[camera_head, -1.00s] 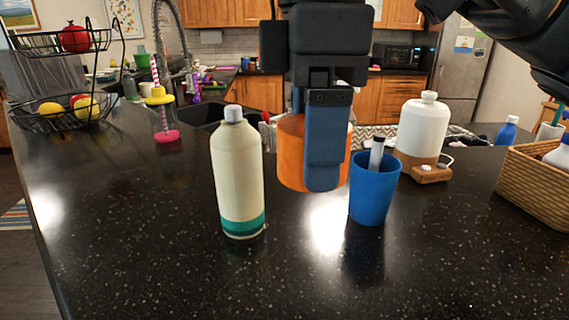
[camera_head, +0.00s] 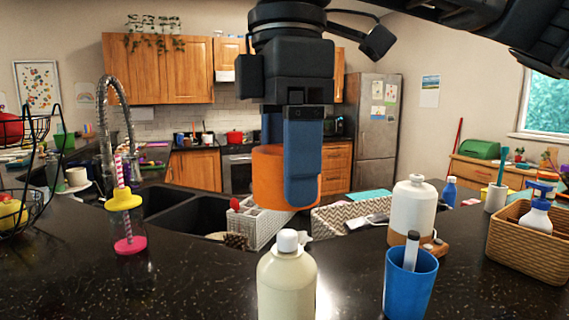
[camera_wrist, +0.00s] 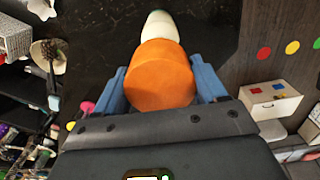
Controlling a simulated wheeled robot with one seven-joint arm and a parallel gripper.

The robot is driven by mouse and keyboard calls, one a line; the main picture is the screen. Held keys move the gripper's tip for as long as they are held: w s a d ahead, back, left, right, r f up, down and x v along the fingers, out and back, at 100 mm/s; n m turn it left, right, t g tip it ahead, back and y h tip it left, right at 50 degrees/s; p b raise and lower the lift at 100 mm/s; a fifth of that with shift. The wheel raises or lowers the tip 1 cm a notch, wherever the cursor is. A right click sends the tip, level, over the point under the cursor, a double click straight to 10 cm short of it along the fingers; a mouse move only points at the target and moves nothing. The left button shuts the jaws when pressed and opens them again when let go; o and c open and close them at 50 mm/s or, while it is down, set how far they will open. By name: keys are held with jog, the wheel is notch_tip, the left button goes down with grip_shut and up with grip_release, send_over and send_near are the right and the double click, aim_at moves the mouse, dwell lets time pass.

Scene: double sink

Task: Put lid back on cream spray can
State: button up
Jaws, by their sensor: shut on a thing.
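The cream spray can (camera_head: 287,285) stands upright on the dark counter, with a pale nozzle (camera_head: 288,240) bare on top. It also shows in the wrist view (camera_wrist: 158,35), just beyond the lid. The orange lid (camera_head: 268,178) is held in my gripper (camera_head: 290,195), whose blue fingers are on either side of it. The lid appears above the can's top in the head view and apart from it. In the wrist view the lid (camera_wrist: 160,76) hides part of the can.
A blue cup (camera_head: 409,285) with a white-handled item stands right of the can. Behind it are a white dispenser (camera_head: 411,212) and a wicker basket (camera_head: 530,240). A double sink (camera_head: 190,212) and a white caddy (camera_head: 258,225) lie behind.

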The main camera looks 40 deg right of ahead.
aim_at(287, 232)
jog(key=shift+f+b, duration=1.5)
jog(key=shift+f, duration=0.1)
jog(key=shift+f+b, duration=0.35)
jog(key=shift+f, duration=0.65)
jog(key=shift+p, duration=0.8)
jog(key=shift+f+p, duration=0.15)
jog(key=shift+p, duration=0.45)
dwell(0.8)
jog(key=o, duration=1.1)
